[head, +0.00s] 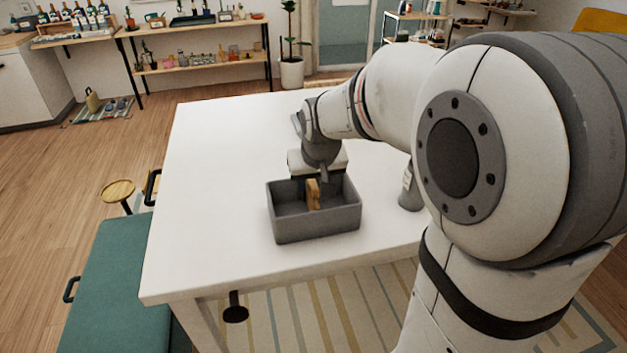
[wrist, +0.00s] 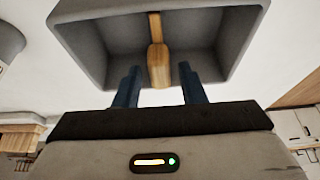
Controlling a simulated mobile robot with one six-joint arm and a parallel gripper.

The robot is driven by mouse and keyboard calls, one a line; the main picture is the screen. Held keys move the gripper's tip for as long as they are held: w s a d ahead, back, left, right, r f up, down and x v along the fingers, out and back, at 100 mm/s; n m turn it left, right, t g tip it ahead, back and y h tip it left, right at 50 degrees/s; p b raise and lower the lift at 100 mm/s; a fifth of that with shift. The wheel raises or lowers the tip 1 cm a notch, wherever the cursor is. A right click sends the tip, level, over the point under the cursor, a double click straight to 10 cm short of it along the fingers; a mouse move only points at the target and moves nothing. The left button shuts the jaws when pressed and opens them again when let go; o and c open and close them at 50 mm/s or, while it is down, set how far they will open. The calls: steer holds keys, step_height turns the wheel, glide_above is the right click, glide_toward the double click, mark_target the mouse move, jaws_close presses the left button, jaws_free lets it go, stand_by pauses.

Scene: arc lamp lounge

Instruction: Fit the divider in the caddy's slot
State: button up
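The caddy (head: 320,222) is a grey open box on the white table, and it also shows in the wrist view (wrist: 92,62). The divider (head: 313,195) is a thin wooden piece standing inside it near the middle, also seen in the wrist view (wrist: 159,65). My gripper (wrist: 155,88) is open, its two blue fingers apart on either side of the divider's near end with gaps to both. In the head view my gripper (head: 322,177) is over the caddy's far side. The slot itself is hidden, so I cannot tell how deep the divider sits.
The white table (head: 215,190) is clear to the left of the caddy. A grey object (head: 411,196) stands to the right, partly behind my arm. A green bench (head: 115,285) is beside the table at the left. Shelves (head: 200,52) stand at the back wall.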

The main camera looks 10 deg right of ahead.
steer(key=shift+o, duration=0.5)
steer(key=v, duration=0.7)
steer(key=shift+s+r, duration=0.2)
steer(key=shift+r, duration=0.15)
